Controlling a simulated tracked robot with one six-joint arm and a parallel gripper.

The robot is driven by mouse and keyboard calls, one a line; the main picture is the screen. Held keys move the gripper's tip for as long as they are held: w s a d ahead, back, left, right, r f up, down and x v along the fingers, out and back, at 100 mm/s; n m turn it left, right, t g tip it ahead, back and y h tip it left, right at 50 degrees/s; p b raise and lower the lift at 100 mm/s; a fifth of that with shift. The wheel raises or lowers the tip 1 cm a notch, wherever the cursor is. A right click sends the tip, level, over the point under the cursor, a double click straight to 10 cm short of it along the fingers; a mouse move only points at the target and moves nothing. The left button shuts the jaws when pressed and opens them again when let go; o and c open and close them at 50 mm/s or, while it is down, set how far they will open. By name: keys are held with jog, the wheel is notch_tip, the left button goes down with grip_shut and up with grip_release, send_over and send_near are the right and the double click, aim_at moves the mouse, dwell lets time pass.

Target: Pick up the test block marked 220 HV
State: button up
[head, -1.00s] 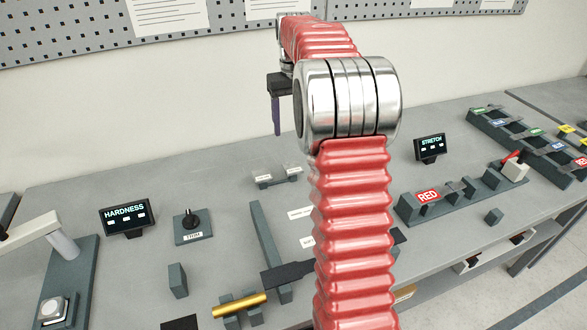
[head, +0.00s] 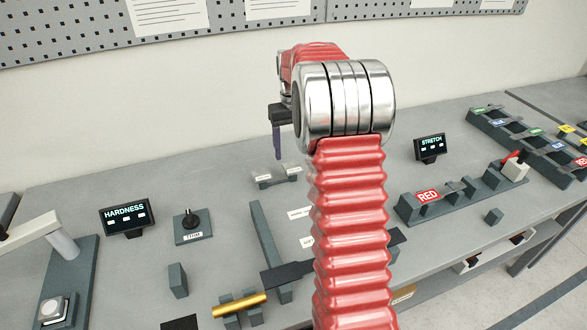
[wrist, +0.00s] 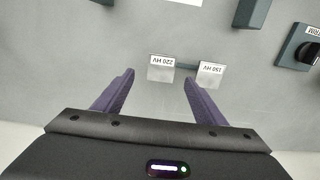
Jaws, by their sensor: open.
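The test block marked 220 HV (wrist: 160,74) is a pale square with a white label, upside down in the wrist view. The block marked 150 HV (wrist: 208,81) is just right of it. In the head view two small pale blocks sit on a dark holder (head: 276,182), their labels too small to read. My gripper (wrist: 159,77) is open and empty, its purple fingers pointing toward the 220 HV block, which appears between the fingertips. In the head view my gripper (head: 278,157) hangs above and behind the holder; the exact gap is unclear.
A trim knob (head: 190,222) and the hardness display (head: 126,215) stand left of the holder. The stretch display (head: 430,148) is on the right. My arm hides part of the bench.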

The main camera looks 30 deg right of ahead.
aim_at(293, 167)
jog(key=shift+a+f, duration=0.15)
jog(key=shift+f, duration=2.45)
jog(key=shift+c, duration=0.5)
jog(key=c, duration=1.2)
